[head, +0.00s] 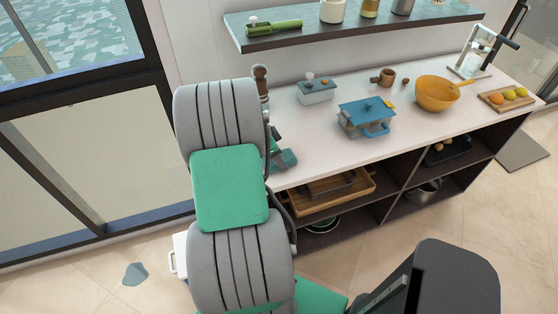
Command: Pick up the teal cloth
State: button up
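A flat, blue-grey to teal cloth-like piece (135,273) lies on the tiled floor at the lower left, near the glass wall. A second small teal piece (286,160) shows on the near left part of the counter, partly hidden behind my arm. I cannot tell whether it is cloth or something else. My grey and green arm rises through the middle of the view and covers the left end of the counter. My gripper's fingers cannot be made out.
The white counter (330,155) holds a blue lidded box (366,116), a small grey-blue box (317,91), an orange bowl (436,93) and a fruit board (507,97). Open shelves below hold a wooden tray (325,196). A wall shelf (350,28) hangs above. The floor at left is mostly clear.

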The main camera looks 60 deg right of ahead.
jog(key=c, duration=0.3)
jog(key=shift+r+b, duration=0.4)
jog(key=shift+r, duration=0.1)
jog(key=v, duration=0.3)
jog(key=a+b+v, duration=0.1)
jog(key=v, duration=0.2)
jog(key=a+b+v, duration=0.1)
jog(key=v, duration=0.1)
jog(key=shift+s+a+r, duration=0.1)
jog(key=shift+s+a, duration=0.05)
jog(key=a+r, duration=0.1)
jog(key=a, duration=0.2)
jog(key=w+a+r+b, duration=0.1)
jog(key=a+r, duration=0.1)
jog(key=a, duration=0.1)
jog(key=w+a+r, duration=0.1)
jog(key=a, duration=0.2)
jog(key=shift+w+r, duration=0.2)
jog(key=shift+r, duration=0.05)
